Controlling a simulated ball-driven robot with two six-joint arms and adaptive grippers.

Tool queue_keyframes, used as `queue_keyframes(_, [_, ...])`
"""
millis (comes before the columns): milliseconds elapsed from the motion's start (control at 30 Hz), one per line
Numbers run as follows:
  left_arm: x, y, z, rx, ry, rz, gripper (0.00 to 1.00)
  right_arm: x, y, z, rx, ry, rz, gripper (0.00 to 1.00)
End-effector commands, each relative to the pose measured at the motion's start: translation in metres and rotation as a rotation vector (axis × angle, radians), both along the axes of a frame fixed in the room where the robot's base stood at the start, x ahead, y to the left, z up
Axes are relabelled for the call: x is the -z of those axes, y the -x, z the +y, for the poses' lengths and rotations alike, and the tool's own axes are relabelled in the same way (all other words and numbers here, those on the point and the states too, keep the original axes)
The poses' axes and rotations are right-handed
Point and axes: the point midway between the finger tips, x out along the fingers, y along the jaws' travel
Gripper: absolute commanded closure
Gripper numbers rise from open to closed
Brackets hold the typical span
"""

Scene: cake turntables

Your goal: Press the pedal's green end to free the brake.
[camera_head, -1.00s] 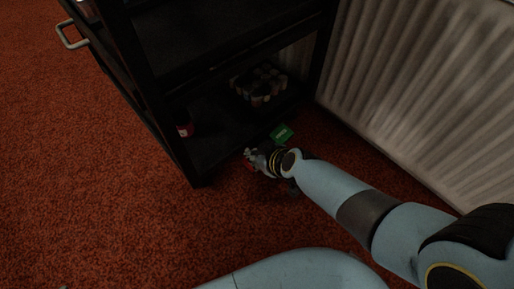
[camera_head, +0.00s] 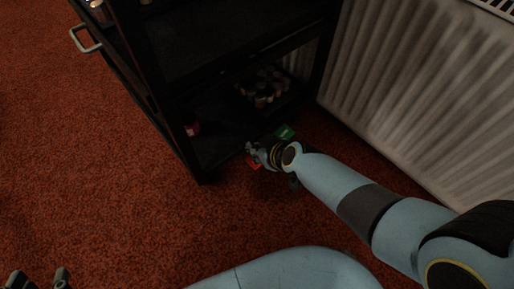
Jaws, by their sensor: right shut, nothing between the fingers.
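The pedal's green end (camera_head: 285,132) shows at the foot of the black cart, just beyond my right gripper. A red part (camera_head: 254,163), seemingly the pedal's other end, shows under the gripper's near side. The middle of the pedal is hidden by the gripper and wrist. My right gripper (camera_head: 251,149) is shut and empty, low at the pedal between the green and red parts. I cannot tell whether it touches the pedal. My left gripper (camera_head: 40,279) shows only its fingertips at the bottom left corner, spread apart and far from the pedal.
The black cart (camera_head: 190,155) stands over the pedal, with a red jar (camera_head: 192,129) and several small bottles (camera_head: 263,90) on its low shelf. A white radiator (camera_head: 400,90) closes off the right. Red carpet at left is clear.

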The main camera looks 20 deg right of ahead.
Motion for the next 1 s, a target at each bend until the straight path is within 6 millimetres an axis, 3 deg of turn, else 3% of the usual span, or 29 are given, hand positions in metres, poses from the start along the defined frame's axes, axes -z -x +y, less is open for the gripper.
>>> queue_keyframes(33, [-0.021, -0.006, 0.0, 0.0, 0.0, -0.024, 0.6, -0.022, -0.006, 0.0, 0.001, 0.0, -0.012, 1.0])
queue_keyframes(100, [-0.036, -0.01, 0.0, 0.0, 0.0, -0.04, 0.6, -0.035, -0.001, -0.001, 0.002, 0.0, -0.009, 1.0])
queue_keyframes(400, [-0.075, -0.019, 0.0, 0.0, 0.0, -0.08, 0.6, -0.075, 0.049, -0.007, 0.002, 0.001, -0.006, 1.0])
queue_keyframes(633, [-0.086, -0.021, 0.0, 0.0, 0.0, -0.09, 0.6, -0.087, 0.067, -0.009, 0.003, 0.001, -0.003, 1.0])
queue_keyframes(1000, [-0.085, -0.021, 0.0, 0.0, 0.0, -0.09, 0.6, -0.087, 0.07, -0.009, 0.002, 0.001, 0.0, 1.0])
